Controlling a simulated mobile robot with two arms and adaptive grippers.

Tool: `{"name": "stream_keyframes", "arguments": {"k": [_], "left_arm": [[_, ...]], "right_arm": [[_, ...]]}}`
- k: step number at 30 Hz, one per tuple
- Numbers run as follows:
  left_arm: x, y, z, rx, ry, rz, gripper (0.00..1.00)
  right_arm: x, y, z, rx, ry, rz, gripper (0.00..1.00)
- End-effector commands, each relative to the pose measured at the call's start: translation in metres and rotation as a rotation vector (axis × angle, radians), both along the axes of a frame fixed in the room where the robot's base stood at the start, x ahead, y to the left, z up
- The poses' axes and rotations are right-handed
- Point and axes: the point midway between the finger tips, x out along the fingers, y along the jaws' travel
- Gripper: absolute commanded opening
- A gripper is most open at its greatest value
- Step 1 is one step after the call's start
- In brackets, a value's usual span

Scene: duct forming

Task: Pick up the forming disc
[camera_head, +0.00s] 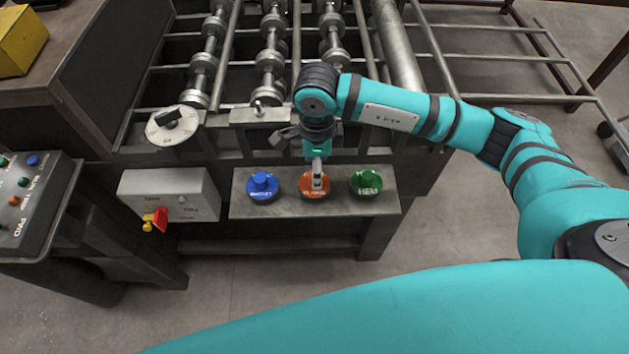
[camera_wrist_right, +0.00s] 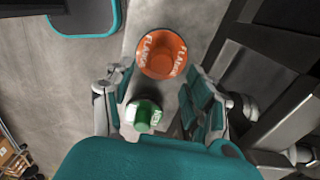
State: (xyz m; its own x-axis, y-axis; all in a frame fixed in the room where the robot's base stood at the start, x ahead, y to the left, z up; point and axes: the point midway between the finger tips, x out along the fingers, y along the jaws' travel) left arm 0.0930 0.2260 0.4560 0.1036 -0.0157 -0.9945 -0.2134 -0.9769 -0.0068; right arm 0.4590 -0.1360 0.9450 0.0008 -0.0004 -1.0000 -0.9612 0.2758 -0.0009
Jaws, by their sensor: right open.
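Three forming discs with knobs sit in a row on a grey shelf (camera_head: 380,207) of the machine. They are a blue disc (camera_head: 262,187), an orange disc (camera_head: 313,192) and a green disc (camera_head: 365,183). My right gripper (camera_head: 317,170) points down over the orange disc, partly hiding its knob. In the right wrist view the gripper (camera_wrist_right: 158,88) is open, with the orange disc (camera_wrist_right: 162,54) just beyond the fingertips, its label reading like "FLANGE". The green disc (camera_wrist_right: 143,116) shows nearer the palm in that view. My left gripper is not in view.
The forming machine's rollers (camera_head: 272,60) lie behind the shelf. A grey switch box (camera_head: 172,195) with a red and yellow knob is to the left, and a button panel (camera_head: 35,205) is farther left. Floor shows in front of the shelf.

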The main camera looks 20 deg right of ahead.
Motion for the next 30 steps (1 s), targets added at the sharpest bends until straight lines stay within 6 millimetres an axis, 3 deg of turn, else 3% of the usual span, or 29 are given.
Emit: {"name": "stream_keyframes", "arguments": {"k": [4,9,17,30], "left_arm": [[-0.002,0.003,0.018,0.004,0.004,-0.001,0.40],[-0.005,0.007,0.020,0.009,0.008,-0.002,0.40],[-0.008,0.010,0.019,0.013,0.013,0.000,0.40],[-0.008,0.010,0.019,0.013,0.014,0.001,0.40]], "right_arm": [[0.001,0.004,-0.020,-0.001,0.007,-0.001,0.54],[0.002,0.004,-0.040,0.001,0.002,0.000,0.54],[0.003,0.003,-0.044,0.000,0.001,0.000,0.54],[0.002,0.003,-0.043,0.000,0.001,-0.001,0.00]]}}
